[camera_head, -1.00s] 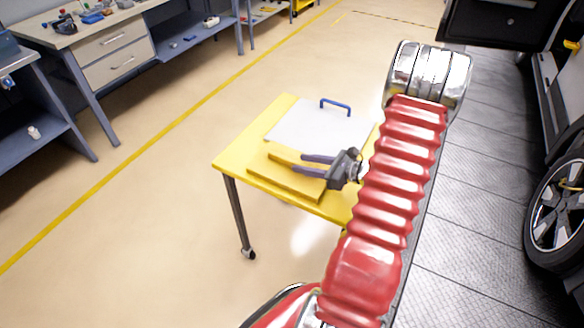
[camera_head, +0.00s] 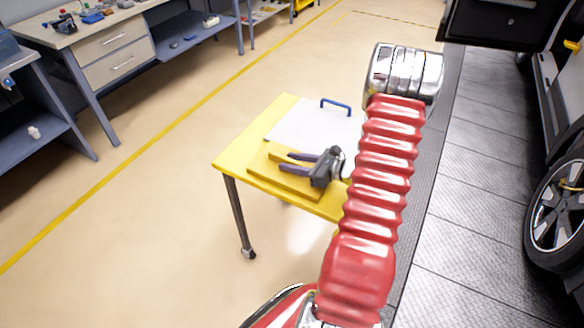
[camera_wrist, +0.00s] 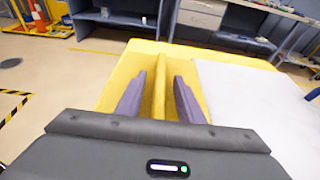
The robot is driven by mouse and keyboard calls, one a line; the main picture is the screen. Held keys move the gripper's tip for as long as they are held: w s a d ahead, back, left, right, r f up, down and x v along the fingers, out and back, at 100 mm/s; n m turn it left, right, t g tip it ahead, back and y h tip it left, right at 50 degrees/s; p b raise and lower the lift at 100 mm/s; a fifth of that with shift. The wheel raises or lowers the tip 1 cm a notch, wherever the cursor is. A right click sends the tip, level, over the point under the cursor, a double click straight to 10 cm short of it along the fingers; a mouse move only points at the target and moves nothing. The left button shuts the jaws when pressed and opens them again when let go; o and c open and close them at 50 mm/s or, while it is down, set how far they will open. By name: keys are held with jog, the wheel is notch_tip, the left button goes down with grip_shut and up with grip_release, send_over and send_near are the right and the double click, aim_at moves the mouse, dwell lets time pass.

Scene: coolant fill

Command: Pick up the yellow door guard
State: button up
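The yellow door guard (camera_head: 262,177) lies flat on the front left part of a yellow cart top (camera_head: 232,163). A raised yellow ridge runs along it. My gripper (camera_head: 285,162) is open and low over the guard, its dark purple fingers pointing left. In the wrist view, the ridge of the door guard (camera_wrist: 159,92) stands between the two fingers of my gripper (camera_wrist: 160,79). A gap shows on each side of the ridge. The gripper body hides the near end of the guard.
A white box or lid (camera_head: 300,122) with a blue handle (camera_head: 336,104) sits beside the guard on the cart. A workbench (camera_head: 75,35) stands at upper left, and a car wheel (camera_head: 555,210) shows at right. The floor left of the cart is clear.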

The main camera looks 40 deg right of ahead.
aim_at(292, 161)
jog(key=shift+c, duration=0.4)
grip_shut()
jog(key=shift+r, duration=5.05)
